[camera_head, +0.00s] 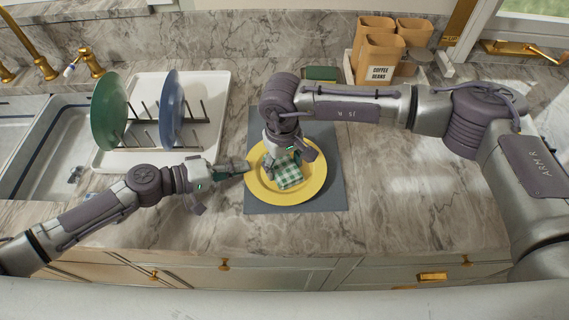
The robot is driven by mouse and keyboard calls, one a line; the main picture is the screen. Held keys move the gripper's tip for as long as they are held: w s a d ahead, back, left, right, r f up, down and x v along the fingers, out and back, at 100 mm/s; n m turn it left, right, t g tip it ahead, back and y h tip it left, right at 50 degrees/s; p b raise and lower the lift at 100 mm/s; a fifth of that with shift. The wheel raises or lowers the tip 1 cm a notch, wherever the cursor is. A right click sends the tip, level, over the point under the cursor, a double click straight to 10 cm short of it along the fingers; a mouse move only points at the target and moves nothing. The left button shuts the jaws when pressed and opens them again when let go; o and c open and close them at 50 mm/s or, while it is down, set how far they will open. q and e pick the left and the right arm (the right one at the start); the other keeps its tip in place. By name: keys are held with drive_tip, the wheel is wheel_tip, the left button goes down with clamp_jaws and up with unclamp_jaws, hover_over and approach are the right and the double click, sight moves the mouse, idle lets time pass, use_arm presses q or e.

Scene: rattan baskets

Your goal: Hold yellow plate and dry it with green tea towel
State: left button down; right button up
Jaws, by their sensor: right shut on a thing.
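The yellow plate (310,192) lies on a grey mat (328,150) on the counter. The green and white checked tea towel (288,177) is bunched on the middle of the plate. My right gripper (288,160) reaches down over the plate and is shut on the towel; its fingers partly hide the towel's upper part. My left gripper (222,185) is at the plate's left edge with its fingers spread apart. One finger tip reaches the rim; I cannot tell whether it touches.
A white dish rack (213,108) at the left holds a green plate (109,112) and a blue plate (171,108) upright. A sink (45,140) is further left. A green-topped item (321,73) and brown canisters (380,58) stand behind. The right counter is clear.

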use_arm(q)
drive_tip(key=shift+s+d+f, duration=0.15)
drive_tip(key=shift+s+d, duration=0.05)
use_arm(e)
drive_tip(key=shift+a+r, duration=0.15)
drive_tip(key=shift+r, duration=1.6)
drive_tip(key=shift+a+r, duration=0.1)
drive_tip(key=shift+r, duration=1.6)
use_arm(q)
drive_tip(key=shift+s+f, duration=0.1)
use_arm(e)
drive_tip(key=shift+s+a, duration=0.45)
drive_tip(key=shift+a, duration=0.5)
drive_tip(key=shift+s+a, duration=0.4)
drive_tip(key=shift+a, duration=0.55)
drive_tip(key=shift+s+a, duration=0.45)
drive_tip(key=shift+a, duration=0.5)
use_arm(q)
drive_tip(key=c, duration=1.3)
unclamp_jaws()
drive_tip(key=shift+o, duration=0.3)
use_arm(e)
drive_tip(key=shift+d, duration=0.1)
use_arm(q)
drive_tip(key=shift+a, duration=0.1)
